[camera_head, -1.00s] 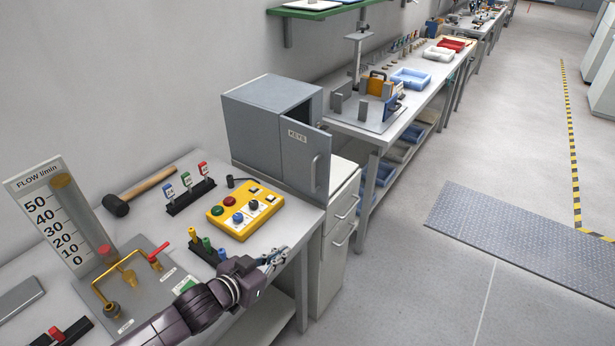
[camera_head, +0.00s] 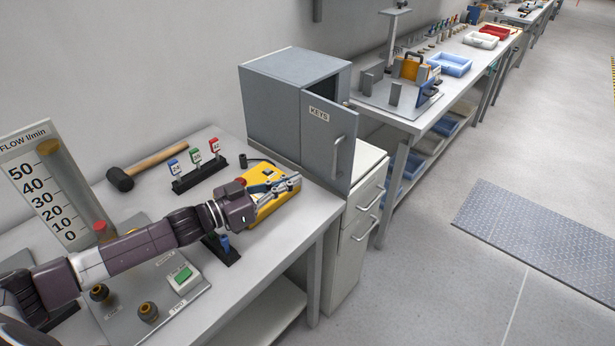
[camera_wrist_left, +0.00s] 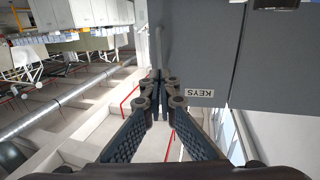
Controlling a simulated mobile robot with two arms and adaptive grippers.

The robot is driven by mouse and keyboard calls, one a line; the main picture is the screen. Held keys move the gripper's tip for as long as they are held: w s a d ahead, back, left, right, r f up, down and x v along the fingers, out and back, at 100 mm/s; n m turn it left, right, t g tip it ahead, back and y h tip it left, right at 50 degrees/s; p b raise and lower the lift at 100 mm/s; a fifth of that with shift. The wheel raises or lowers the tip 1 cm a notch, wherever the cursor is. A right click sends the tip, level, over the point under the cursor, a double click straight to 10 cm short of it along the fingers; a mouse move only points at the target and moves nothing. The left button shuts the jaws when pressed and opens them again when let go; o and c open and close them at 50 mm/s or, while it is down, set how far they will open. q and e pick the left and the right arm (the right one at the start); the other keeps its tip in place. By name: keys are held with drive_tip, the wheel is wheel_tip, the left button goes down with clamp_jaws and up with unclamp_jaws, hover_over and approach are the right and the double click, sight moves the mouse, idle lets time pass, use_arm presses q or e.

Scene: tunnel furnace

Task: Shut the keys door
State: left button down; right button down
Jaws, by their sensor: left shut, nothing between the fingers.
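The grey keys cabinet (camera_head: 285,100) stands at the far right end of the workbench. Its keys door (camera_head: 326,150) is swung outward from its left edge, and a dark gap shows behind its top. The door carries a KEYS label (camera_head: 318,114) and a handle (camera_head: 338,155) near its free edge. My left gripper (camera_head: 296,181) is shut and empty, above the yellow button box, left of the door's outer face. In the left wrist view the shut fingertips (camera_wrist_left: 161,84) appear before the door (camera_wrist_left: 195,50), upside down; contact cannot be told. My right gripper is out of view.
The yellow button box (camera_head: 268,208) lies under my left gripper. A tag rack (camera_head: 200,176) and a hammer (camera_head: 150,165) lie farther left. A white drawer cabinet (camera_head: 352,235) stands below the door.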

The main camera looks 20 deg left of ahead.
use_arm(q)
drive_tip(key=p+x, duration=0.2)
drive_tip(key=x, duration=0.7)
drive_tip(key=shift+w+d, duration=0.15)
